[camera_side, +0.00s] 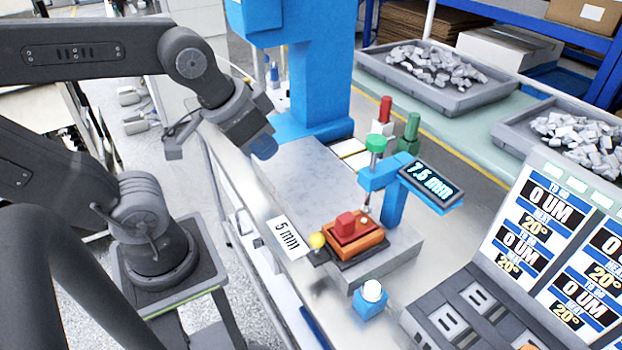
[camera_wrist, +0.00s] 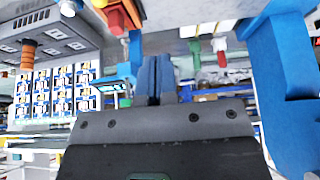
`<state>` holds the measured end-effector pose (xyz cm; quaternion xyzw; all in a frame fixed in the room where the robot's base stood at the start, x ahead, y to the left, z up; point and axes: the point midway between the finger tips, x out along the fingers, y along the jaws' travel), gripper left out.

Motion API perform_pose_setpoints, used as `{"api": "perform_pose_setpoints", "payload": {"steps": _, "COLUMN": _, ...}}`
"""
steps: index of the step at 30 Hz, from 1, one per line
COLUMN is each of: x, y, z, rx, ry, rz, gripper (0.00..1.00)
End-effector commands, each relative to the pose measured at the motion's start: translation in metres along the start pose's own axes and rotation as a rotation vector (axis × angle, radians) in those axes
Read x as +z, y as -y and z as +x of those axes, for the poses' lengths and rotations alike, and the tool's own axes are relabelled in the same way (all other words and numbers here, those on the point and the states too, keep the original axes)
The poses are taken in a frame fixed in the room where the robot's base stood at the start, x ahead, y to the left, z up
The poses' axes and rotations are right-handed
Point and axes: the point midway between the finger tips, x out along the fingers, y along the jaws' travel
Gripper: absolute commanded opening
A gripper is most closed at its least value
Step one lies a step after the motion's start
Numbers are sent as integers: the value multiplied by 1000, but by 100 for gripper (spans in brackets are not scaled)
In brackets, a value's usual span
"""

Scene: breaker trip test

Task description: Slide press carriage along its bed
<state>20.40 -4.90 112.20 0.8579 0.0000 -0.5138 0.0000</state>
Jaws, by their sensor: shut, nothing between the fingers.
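The press carriage (camera_side: 362,246), an orange block on a dark plate with a red part (camera_side: 344,224) on top and a yellow ball knob (camera_side: 317,240) at its left, sits near the front end of the grey bed (camera_side: 312,180). The carriage also shows at the top edge of the wrist view (camera_wrist: 116,18), partly cut off. My gripper (camera_side: 264,147) hangs above the bed's rear left, up and left of the carriage and clear of it. Its blue fingers (camera_wrist: 154,80) are together and hold nothing.
The blue press column (camera_side: 318,70) stands behind the bed. A blue gauge post with a display reading 7.5 mm (camera_side: 432,181) stands right of the carriage. A white button on a blue box (camera_side: 371,303) is in front. Red and green handles (camera_side: 411,128) stand behind.

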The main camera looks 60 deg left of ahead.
Motion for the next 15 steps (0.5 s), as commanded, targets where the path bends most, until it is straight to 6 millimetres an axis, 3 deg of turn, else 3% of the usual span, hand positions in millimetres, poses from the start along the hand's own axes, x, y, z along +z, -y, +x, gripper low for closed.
{"api": "perform_pose_setpoints", "payload": {"steps": 6, "x": 0, "y": 0, "z": 0, "rx": 0, "ry": 0, "rz": 0, "gripper": 0}}
{"api": "perform_pose_setpoints", "payload": {"steps": 11, "x": -3, "y": -3, "z": 1, "rx": 14, "ry": 34, "rz": 9, "gripper": 14}}
{"api": "perform_pose_setpoints", "payload": {"steps": 15, "x": -14, "y": -18, "z": 8, "rx": 72, "ry": 170, "rz": 45, "gripper": 28}}
